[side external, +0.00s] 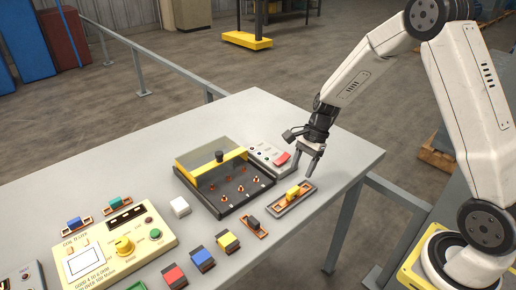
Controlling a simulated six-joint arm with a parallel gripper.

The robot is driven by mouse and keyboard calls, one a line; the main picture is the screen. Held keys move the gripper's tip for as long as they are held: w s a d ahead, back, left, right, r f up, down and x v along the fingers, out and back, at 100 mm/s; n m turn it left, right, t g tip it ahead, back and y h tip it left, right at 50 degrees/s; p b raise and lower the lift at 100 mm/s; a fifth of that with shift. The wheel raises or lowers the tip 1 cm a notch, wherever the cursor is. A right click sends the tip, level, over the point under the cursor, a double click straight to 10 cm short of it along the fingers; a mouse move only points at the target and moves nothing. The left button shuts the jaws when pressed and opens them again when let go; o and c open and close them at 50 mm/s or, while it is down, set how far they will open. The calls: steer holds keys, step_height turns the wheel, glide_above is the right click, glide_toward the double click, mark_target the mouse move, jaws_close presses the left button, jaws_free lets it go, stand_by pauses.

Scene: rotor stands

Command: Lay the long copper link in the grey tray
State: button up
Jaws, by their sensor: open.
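The grey tray (279,213) lies on the table right of the black-based box. A copper link with a yellow grip block (293,191) appears to lie lengthwise inside it; it looks like the long one. A copper link with a black grip block (254,226) lies on the table just left of the tray. Two more copper links, with a blue block (75,224) and a green block (116,203), lie at the far left. My gripper (306,164) is open and empty, pointing down above and slightly behind the tray, apart from the yellow-block link.
A black-based box with a clear cover and yellow bar (212,158) holds several copper posts. A grey switch box with a red rocker (281,159), a white block (180,206), a cream control panel (85,268) and red, blue and yellow blocks (201,258) stand around. The table's right side is clear.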

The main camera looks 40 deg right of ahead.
steer(key=shift+v, duration=1.95)
steer(key=s+a+r+n+t+h, duration=0.1)
steer(key=s+a+n+h, duration=0.1)
steer(key=s+n, duration=0.4)
steer(key=s+a+r+n+t+h, duration=0.1)
steer(key=s+a+n+h, duration=0.1)
steer(key=s+a+n, duration=0.2)
steer(key=s+n, duration=0.3)
steer(key=n, duration=0.5)
steer(key=shift+s+a+t, duration=0.2)
steer(key=shift+a+t, duration=0.1)
steer(key=shift+r, duration=0.15)
